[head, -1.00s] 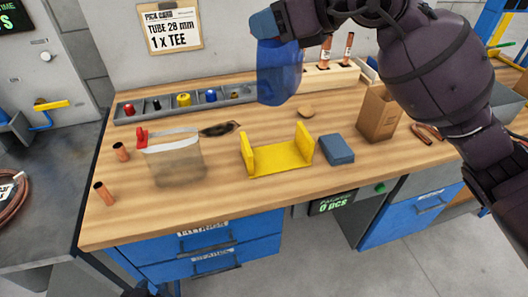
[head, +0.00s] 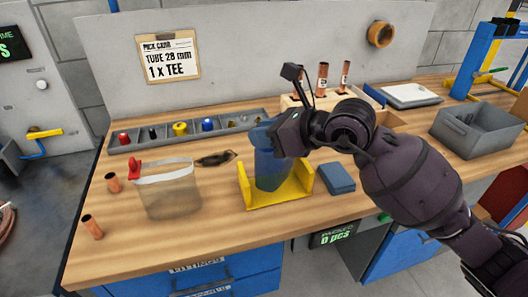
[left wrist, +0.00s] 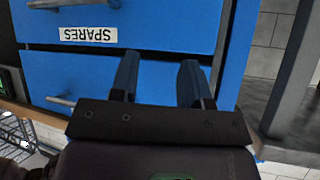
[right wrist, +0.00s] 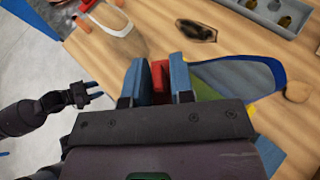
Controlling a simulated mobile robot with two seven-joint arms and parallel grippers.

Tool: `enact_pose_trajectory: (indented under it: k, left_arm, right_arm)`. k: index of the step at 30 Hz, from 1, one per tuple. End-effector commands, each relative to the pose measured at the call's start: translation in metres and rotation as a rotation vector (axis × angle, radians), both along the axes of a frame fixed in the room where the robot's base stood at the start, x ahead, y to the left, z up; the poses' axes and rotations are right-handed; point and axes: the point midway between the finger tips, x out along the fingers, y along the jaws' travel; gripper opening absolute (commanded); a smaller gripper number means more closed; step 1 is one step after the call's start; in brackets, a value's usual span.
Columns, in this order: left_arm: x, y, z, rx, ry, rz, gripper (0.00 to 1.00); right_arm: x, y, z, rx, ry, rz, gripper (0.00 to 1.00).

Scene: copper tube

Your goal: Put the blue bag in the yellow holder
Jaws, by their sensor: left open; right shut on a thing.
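The blue bag (head: 271,172) hangs upright from my right gripper (head: 270,132). In the head view its lower part lies between the two end walls of the yellow holder (head: 283,200); I cannot tell whether it touches the base. In the right wrist view my right gripper (right wrist: 161,80) is shut on a red clip (right wrist: 160,72) at the bag's top. The blue bag (right wrist: 240,75) spreads behind the fingers, with a bit of the yellow holder (right wrist: 245,106) beside it. My left gripper (left wrist: 158,80) is open and empty, facing the blue drawers.
A clear bag with a red clip (head: 166,192) stands left of the holder. A blue block (head: 338,177) lies close to its right. Copper fittings (head: 92,227) stand at the left edge. A grey parts rack (head: 185,132) is behind, and a grey bin (head: 470,133) is right.

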Motion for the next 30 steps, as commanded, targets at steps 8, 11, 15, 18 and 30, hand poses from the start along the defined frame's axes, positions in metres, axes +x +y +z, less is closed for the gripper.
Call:
enact_pose_trajectory:
  k: [8, 11, 15, 18, 30]
  left_arm:
    - [-0.002, 0.001, -0.006, 0.002, 0.011, -0.001, 0.43]
    - [-0.003, 0.001, -0.01, 0.003, 0.017, -0.001, 0.43]
    - [-0.002, 0.001, -0.009, 0.004, 0.016, -0.003, 0.43]
    - [0.001, 0.0, -0.007, 0.004, 0.009, -0.005, 0.43]
    - [0.003, 0.0, -0.004, 0.003, 0.001, -0.006, 0.43]
  right_arm:
    - [0.0, 0.0, -0.023, 0.0, 0.002, 0.0, 0.0]
    - [0.0, 0.0, -0.038, 0.0, 0.005, -0.001, 0.0]
    - [0.0, 0.0, -0.046, 0.0, 0.0, 0.0, 0.0]
    - [0.0, 0.0, -0.044, 0.0, -0.002, 0.0, 0.0]
    - [0.0, 0.0, -0.047, 0.0, -0.001, 0.0, 0.45]
